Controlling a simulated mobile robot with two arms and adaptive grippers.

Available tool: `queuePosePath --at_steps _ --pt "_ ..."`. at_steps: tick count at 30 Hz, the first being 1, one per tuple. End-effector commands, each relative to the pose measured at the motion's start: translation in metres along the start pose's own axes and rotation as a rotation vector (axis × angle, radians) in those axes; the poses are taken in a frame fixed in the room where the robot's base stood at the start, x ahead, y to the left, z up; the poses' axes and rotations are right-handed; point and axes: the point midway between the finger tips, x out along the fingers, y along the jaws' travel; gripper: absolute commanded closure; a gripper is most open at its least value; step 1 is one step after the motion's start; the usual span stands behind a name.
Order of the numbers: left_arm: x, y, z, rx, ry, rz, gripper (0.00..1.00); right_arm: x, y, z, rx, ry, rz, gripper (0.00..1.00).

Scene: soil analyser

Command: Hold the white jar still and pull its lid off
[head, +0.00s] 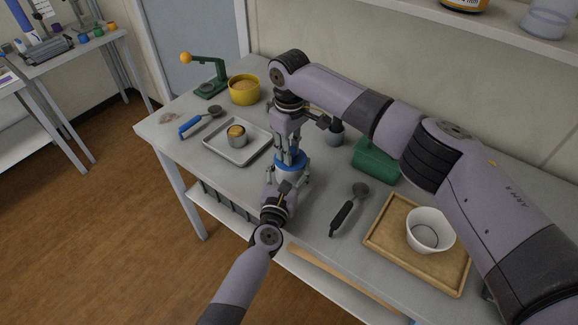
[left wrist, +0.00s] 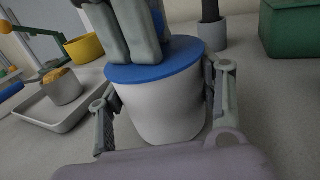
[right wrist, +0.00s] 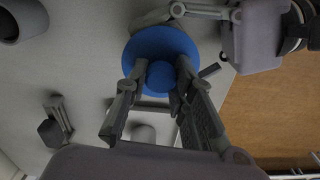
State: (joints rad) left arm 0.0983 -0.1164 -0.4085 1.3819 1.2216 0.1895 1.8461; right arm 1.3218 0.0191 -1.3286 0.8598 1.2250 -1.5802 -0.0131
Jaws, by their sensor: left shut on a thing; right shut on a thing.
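The white jar (left wrist: 160,108) is upright on the grey bench, and in the head view only a little of it shows between the two arms. Its blue lid (left wrist: 185,57) sits on the jar's top with no visible gap. My left gripper (left wrist: 163,98) is shut around the jar's body, one finger on each side. My right gripper (right wrist: 158,80) points down from above and is shut on the blue knob (right wrist: 161,74) in the middle of the lid. The lid also shows in the head view (head: 291,161).
A metal tray (head: 262,148) holding a small tin (head: 237,140) lies left of the jar. A green box (head: 374,161), a black-handled scoop (head: 342,216) and a wooden tray (head: 388,244) with a white bowl (head: 420,243) are to the right. A yellow pot (head: 243,96) stands behind.

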Motion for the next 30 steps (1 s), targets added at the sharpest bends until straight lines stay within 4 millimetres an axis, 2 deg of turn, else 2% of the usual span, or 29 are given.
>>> queuePosePath --at_steps 1,10,30 --pt "-0.001 0.005 -0.007 0.003 0.011 0.009 0.73 0.0 0.0 0.002 0.0 -0.009 -0.002 1.0" --pt "-0.001 0.007 -0.006 0.004 0.01 0.012 0.73 -0.005 -0.001 0.001 -0.001 -0.006 -0.003 1.0" --pt "-0.001 0.003 -0.006 0.004 0.01 0.005 0.73 -0.038 0.0 0.0 -0.001 0.0 -0.001 1.0"
